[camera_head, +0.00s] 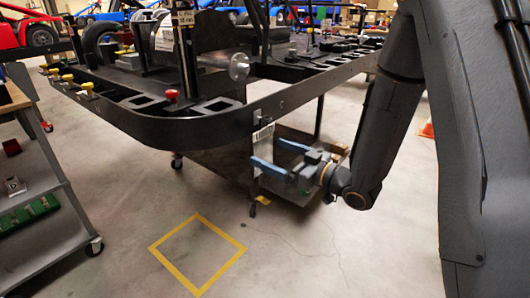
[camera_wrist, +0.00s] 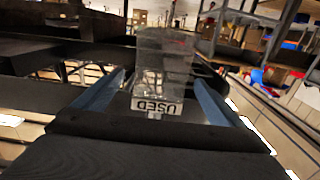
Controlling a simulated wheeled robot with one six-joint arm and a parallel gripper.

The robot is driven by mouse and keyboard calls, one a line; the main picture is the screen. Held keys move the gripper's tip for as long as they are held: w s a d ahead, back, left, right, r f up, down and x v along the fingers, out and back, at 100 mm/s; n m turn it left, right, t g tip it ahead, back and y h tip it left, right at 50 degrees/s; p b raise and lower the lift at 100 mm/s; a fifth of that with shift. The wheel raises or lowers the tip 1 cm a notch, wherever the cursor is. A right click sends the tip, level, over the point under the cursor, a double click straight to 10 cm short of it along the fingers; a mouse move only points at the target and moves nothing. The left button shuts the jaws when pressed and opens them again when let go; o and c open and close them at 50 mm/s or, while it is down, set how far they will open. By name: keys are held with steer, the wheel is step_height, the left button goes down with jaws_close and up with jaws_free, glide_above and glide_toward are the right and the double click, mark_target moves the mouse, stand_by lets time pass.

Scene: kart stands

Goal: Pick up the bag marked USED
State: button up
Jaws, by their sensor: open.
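The clear bag marked USED (camera_wrist: 165,65) shows in the wrist view, between the two blue fingers of my gripper (camera_wrist: 158,78). Its white label reads USED upside down in that view. In the head view a pale, see-through piece (camera_head: 263,138) below the rim of the black kart stand (camera_head: 215,132) looks like the same bag. My gripper (camera_head: 266,151) is open there, with one blue finger on each side of it. I see room beside the bag in the wrist view. Whether a finger touches it I cannot tell.
The black stand's rim is just above my gripper, with a lower shelf (camera_head: 300,190) close beneath. A grey cart (camera_head: 50,205) stands at the left. A yellow taped square (camera_head: 165,262) marks otherwise clear floor in front.

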steer(key=x, duration=0.2)
steer(key=shift+a, duration=0.35)
steer(key=shift+r+b+x, duration=0.15)
steer(key=shift+b+x, duration=0.1)
steer(key=shift+x, duration=0.95)
steer(key=shift+r+b+x, duration=0.15)
steer(key=shift+b+x, duration=0.05)
steer(key=shift+x, duration=0.95)
steer(key=c, duration=1)
